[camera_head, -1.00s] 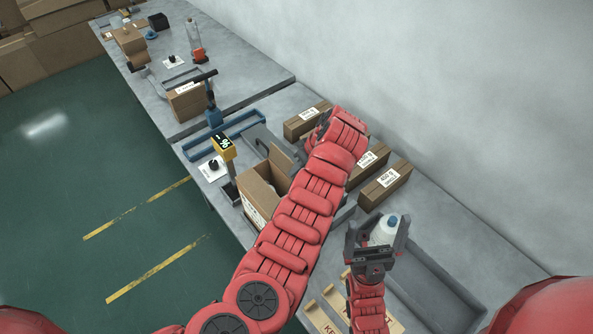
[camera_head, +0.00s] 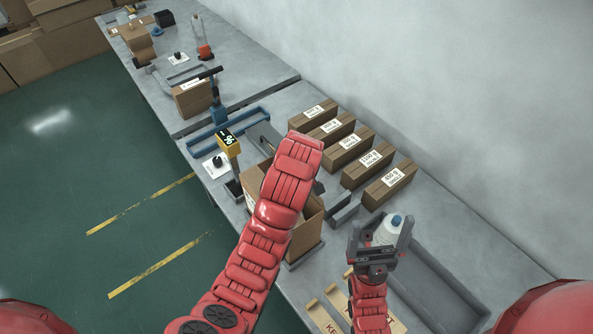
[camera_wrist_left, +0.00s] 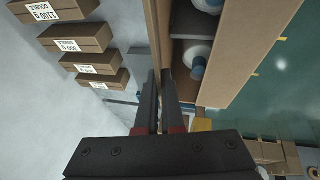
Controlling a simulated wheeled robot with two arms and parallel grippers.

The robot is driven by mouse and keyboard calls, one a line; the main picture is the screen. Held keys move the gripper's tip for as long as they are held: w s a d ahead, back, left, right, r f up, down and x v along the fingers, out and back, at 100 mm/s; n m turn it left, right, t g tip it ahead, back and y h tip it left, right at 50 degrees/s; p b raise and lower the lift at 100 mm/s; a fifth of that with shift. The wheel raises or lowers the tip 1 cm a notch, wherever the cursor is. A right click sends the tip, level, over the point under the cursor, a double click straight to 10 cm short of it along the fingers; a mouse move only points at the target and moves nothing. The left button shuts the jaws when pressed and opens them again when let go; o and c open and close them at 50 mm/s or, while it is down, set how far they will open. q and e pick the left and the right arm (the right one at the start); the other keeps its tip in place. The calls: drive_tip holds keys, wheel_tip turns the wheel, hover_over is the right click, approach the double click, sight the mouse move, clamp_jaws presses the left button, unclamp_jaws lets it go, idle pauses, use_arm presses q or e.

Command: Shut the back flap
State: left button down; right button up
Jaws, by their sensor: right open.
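The open cardboard box (camera_head: 308,232) stands on the bench, largely hidden behind my left arm in the head view. The left wrist view looks down into it: bottles with blue caps (camera_wrist_left: 197,68) stand inside, and a broad front panel (camera_wrist_left: 255,45) slopes out on the right. The back flap (camera_wrist_left: 157,25) shows as a narrow, nearly edge-on strip on the wall side. My left gripper (camera_wrist_left: 160,78) has its fingers close together at this strip; contact is unclear. My right gripper (camera_head: 382,236) is open, with a blue-capped white bottle (camera_head: 388,230) between or behind its fingers.
Several closed labelled boxes (camera_head: 348,146) stand in a row along the wall side. A grey tray (camera_head: 440,285) lies at the right, with flat cardboard (camera_head: 325,316) beside it. A yellow display (camera_head: 229,142) stands left of the open box.

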use_arm(q)
drive_tip(key=shift+s+a+f+t+h+b, duration=0.2)
drive_tip(key=shift+a+t+h+b, duration=0.15)
drive_tip(key=shift+h+b, duration=0.4)
drive_tip(key=shift+r, duration=0.1)
drive_tip(key=c, duration=1)
unclamp_jaws()
drive_tip(key=shift+c, duration=0.2)
drive_tip(key=shift+r, duration=0.1)
drive_tip(key=d+p+v, duration=0.1)
drive_tip(key=p+v, duration=0.3)
drive_tip(key=v, duration=1.3)
drive_tip(key=shift+a, duration=0.25)
